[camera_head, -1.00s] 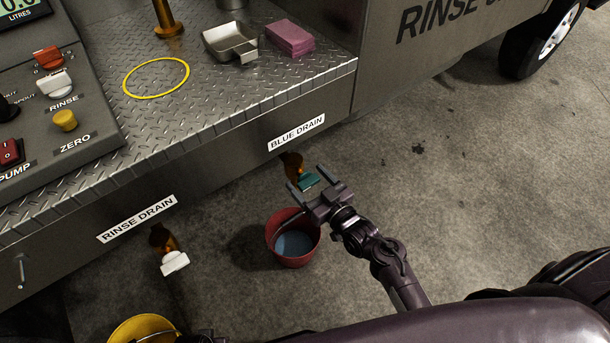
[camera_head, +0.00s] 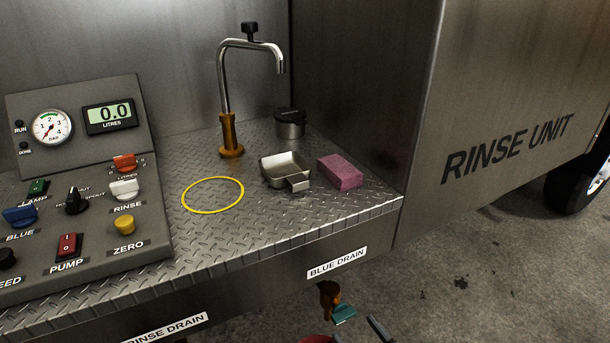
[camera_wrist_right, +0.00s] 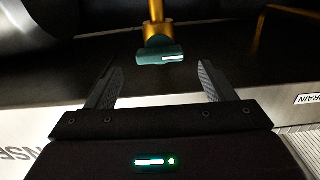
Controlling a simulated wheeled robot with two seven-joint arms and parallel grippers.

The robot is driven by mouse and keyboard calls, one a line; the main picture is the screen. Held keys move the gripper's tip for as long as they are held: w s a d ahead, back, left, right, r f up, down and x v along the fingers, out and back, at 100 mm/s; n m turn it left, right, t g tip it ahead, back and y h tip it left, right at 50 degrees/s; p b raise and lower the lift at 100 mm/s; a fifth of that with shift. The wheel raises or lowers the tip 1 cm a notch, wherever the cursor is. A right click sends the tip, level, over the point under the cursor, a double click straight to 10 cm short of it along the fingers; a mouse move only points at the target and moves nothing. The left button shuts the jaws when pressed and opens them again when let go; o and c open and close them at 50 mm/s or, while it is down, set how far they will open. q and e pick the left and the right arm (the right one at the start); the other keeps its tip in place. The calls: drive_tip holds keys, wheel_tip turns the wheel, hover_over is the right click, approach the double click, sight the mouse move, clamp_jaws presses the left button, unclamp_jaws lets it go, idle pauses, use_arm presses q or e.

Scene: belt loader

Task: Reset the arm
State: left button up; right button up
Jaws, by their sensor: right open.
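My right gripper (camera_wrist_right: 160,85) is open in the right wrist view, its two fingers spread apart with nothing between them. The teal handle of the blue drain valve (camera_wrist_right: 160,54) sits just beyond the fingertips and apart from them. In the head view only a dark fingertip of my right gripper shows at the bottom edge, right of the teal handle (camera_head: 344,314). The handle hangs on a brass outlet (camera_head: 329,293) under the BLUE DRAIN label (camera_head: 337,263). My left gripper is not in view.
The steel deck (camera_head: 240,262) carries a tap (camera_head: 231,130), a yellow ring (camera_head: 213,194), a metal pan (camera_head: 286,170), a pink sponge (camera_head: 340,172) and a small metal pot (camera_head: 290,124). A control panel (camera_head: 85,215) stands left. A red bucket rim (camera_head: 318,339) shows at the bottom edge.

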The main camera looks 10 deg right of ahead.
drive_tip(key=s+f+g+h, duration=0.1)
drive_tip(key=s+f+g, duration=0.2)
drive_tip(key=f, duration=0.4)
drive_tip(key=s+f+m+g+h, duration=0.1)
drive_tip(key=s+f+g, duration=0.15)
drive_tip(key=f, duration=0.35)
drive_tip(key=s+f+g+h, duration=0.1)
drive_tip(key=s+f+g, duration=0.15)
drive_tip(key=f, duration=0.45)
drive_tip(key=s+d+f+g+h, duration=0.25)
drive_tip(key=s+f+g, duration=0.45)
drive_tip(key=s+f, duration=0.45)
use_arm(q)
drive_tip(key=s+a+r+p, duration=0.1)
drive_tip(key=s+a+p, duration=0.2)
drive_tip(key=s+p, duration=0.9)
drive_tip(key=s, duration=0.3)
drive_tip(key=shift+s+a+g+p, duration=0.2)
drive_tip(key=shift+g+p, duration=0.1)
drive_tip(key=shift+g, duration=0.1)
use_arm(e)
drive_tip(key=s+d+r, duration=0.1)
drive_tip(key=s, duration=0.7)
drive_tip(key=s+d+r+g, duration=0.1)
drive_tip(key=s+d+r, duration=0.1)
drive_tip(key=s, duration=0.6)
drive_tip(key=shift+s+h, duration=0.3)
drive_tip(key=shift+h, duration=0.05)
